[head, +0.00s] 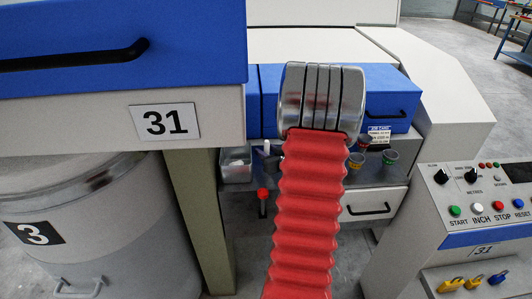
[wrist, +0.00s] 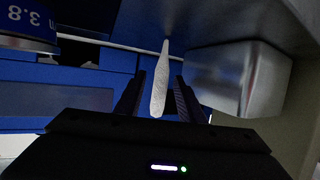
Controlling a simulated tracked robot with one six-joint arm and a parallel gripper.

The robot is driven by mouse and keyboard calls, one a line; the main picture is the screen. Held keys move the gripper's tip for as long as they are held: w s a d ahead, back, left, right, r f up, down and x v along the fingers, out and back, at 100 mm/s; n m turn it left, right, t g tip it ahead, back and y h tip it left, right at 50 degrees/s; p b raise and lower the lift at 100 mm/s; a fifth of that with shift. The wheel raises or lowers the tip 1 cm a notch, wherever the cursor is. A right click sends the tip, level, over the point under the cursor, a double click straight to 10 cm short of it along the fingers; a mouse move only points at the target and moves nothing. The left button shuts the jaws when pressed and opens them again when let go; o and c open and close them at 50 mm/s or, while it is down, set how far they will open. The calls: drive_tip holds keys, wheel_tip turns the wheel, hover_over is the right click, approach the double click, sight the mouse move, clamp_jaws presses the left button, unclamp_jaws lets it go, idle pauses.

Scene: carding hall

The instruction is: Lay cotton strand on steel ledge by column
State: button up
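The cotton strand (wrist: 161,80) is a white, tapering piece in the wrist view, between the two fingers of my gripper (wrist: 159,80). The fingers stand apart, with a gap on each side of the strand. Its thin end reaches toward the grey steel ledge (wrist: 195,25); whether it touches is unclear. In the head view the ledge (head: 380,178) runs below the blue drawer, right of the beige column (head: 200,220). The column also shows at the right of the wrist view (wrist: 304,130).
A metal tin (head: 235,165) stands on the ledge beside the column, close to my gripper in the wrist view (wrist: 235,80). A large can (head: 90,230) fills the left; a control panel (head: 470,205) stands right.

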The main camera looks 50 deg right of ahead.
drive_tip(key=shift+r, duration=0.15)
drive_tip(key=v, duration=1.2)
drive_tip(key=shift+s, duration=0.1)
idle(0.8)
